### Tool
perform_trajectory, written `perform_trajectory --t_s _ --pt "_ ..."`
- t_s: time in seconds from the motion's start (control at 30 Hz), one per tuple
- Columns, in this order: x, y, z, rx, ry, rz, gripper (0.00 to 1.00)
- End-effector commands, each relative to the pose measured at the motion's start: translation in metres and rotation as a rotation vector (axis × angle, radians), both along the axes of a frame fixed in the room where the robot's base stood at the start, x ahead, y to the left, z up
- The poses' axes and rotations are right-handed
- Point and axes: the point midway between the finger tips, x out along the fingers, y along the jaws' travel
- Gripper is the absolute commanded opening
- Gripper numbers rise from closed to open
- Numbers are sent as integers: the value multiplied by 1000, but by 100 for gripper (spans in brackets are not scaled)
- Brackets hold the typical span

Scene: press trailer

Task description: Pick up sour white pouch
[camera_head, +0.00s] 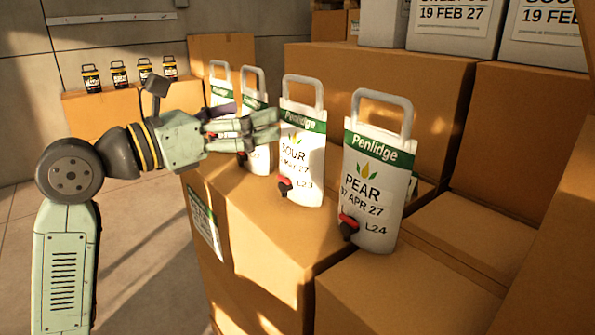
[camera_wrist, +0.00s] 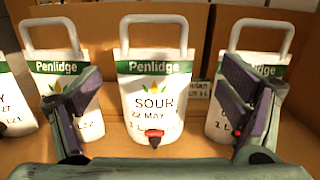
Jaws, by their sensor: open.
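In the wrist view a white pouch (camera_wrist: 153,88) marked SOUR stands upright in the middle. It has a green Penlidge band, a pale loop handle and a red-and-black tap. My gripper (camera_wrist: 161,78) is open and empty, one finger on each side of this pouch and apart from it. In the head view my gripper (camera_head: 265,128) points right at the row of pouches and partly covers it.
A similar PEAR pouch (camera_head: 372,180) stands at the row's near end. In the wrist view, neighbouring pouches (camera_wrist: 62,72) stand close on both sides, partly behind my fingers. Tall cartons (camera_head: 400,95) rise behind the row. Several dark containers (camera_head: 118,75) stand far left.

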Motion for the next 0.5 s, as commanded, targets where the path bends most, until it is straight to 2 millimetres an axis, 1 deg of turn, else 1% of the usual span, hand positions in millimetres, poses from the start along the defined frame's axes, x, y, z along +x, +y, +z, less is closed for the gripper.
perform_trajectory --t_s 0.03,0.1,0.33,0.5 --pt "7 1 -9 33 18 16 97" --pt "15 -3 -14 55 32 28 100" --pt "38 -31 -14 58 34 27 100" --pt "46 -42 -14 56 32 28 100"
